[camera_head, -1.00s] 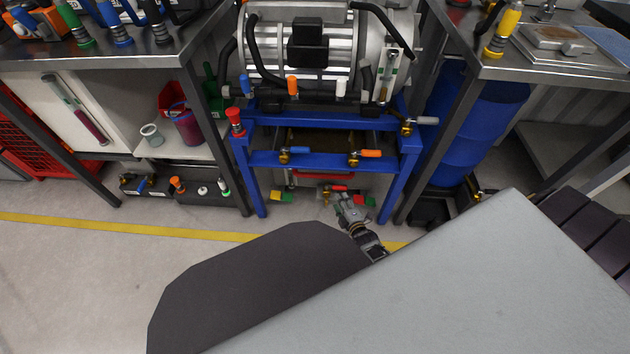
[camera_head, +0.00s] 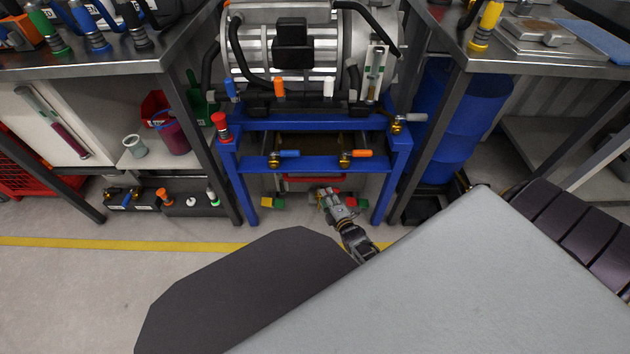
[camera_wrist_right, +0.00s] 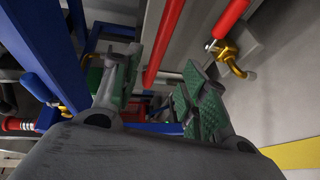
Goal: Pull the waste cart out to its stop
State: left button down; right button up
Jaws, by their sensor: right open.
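The waste cart (camera_head: 300,186) is a pale body low under the blue drive-unit frame, with a red bar (camera_head: 312,178) along its upper front. My right gripper (camera_head: 326,194) is low in front of the cart, and my arm hides part of the cart's right side. In the right wrist view my gripper (camera_wrist_right: 158,82) is open, its green-padded fingers apart. A red bar (camera_wrist_right: 166,42) runs up the picture in the space between the fingers; I cannot tell whether either finger touches it. My left gripper is not in view.
The blue frame (camera_head: 232,185) has legs on both sides of the cart, with valves (camera_head: 352,154) on its crossbar. Workbenches flank it. Floor is clear by the yellow line (camera_head: 120,244).

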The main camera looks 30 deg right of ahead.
aim_at(316, 180)
jog(key=shift+b+x, duration=2.95)
jog(key=shift+x, duration=2.95)
jog(key=shift+w+f, duration=0.2)
jog(key=shift+w, duration=0.2)
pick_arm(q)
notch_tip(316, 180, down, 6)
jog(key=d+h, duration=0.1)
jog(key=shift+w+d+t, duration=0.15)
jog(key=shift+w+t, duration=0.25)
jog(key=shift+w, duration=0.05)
pick_arm(e)
jog(key=shift+w, duration=0.15)
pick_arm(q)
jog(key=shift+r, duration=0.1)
pick_arm(e)
jog(key=c, duration=0.8)
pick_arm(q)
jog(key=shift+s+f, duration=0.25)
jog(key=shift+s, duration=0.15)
pick_arm(e)
grip_shut()
